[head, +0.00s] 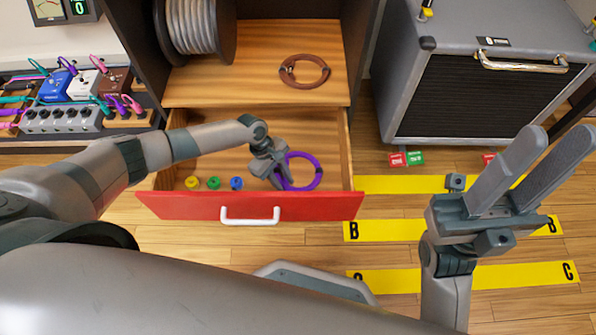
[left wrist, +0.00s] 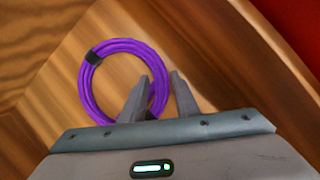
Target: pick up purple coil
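The purple coil (head: 316,170) lies flat on the wooden floor of the open red-fronted drawer (head: 180,207), toward its right side. In the left wrist view the coil (left wrist: 88,88) is a ring with a black tie. My left gripper (head: 280,182) points down into the drawer at the coil's left side. In the left wrist view my left gripper (left wrist: 160,80) has its fingers apart, one over the ring's inside and one outside, with the rim between them. Contact cannot be told. My right gripper (head: 562,135) is open and empty at the right, outside the drawer.
Yellow (head: 192,182), green (head: 213,183) and blue (head: 236,183) small pieces lie along the drawer's front. A brown coil (head: 305,71) and a cable spool (head: 190,25) sit on the shelf above. An amplifier (head: 470,95) stands right. Pedals (head: 62,118) are at left.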

